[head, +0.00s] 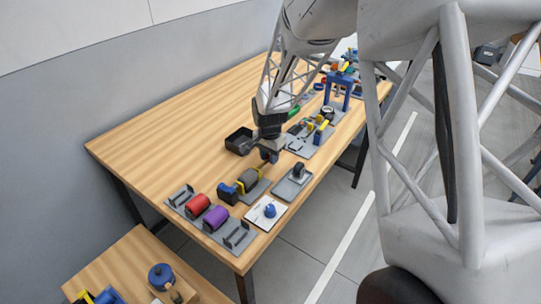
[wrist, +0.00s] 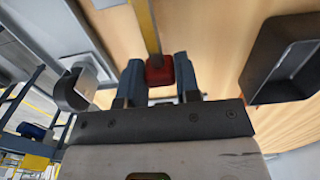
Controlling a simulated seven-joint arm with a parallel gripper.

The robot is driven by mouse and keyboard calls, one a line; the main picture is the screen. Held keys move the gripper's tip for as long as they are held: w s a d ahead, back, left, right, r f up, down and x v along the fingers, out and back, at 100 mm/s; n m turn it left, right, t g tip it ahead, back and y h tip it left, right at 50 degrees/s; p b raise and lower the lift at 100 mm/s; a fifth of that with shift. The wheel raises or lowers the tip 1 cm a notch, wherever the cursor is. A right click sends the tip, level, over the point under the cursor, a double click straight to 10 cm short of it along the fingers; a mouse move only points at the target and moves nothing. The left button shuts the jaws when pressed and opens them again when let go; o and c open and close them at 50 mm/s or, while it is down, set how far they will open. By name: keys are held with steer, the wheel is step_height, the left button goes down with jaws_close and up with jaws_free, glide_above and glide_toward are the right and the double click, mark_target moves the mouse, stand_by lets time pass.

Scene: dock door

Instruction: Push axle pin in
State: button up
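My gripper (head: 268,156) is over the middle of the table in the head view. In the wrist view its two blue-grey fingers (wrist: 159,75) are closed against the sides of a red block (wrist: 159,70). A yellow bar (wrist: 149,25) runs from the block to the top edge of the picture. This may be the axle pin, but I cannot tell for sure. A grey wheel in a bracket (head: 298,171) stands on a grey tray (head: 284,193) to the right of my gripper. It also shows at the left of the wrist view (wrist: 72,90). My gripper is apart from it.
A black bin (head: 239,141) stands just left of my gripper. Red (head: 197,204) and purple (head: 216,217) rollers lie on a grey plate near the table's front. A blue press frame (head: 339,92) and several parts stand farther back. The table's left side is clear.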

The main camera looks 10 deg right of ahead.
steer(key=o, duration=0.4)
steer(key=shift+r, duration=0.1)
steer(key=shift+r, duration=3.85)
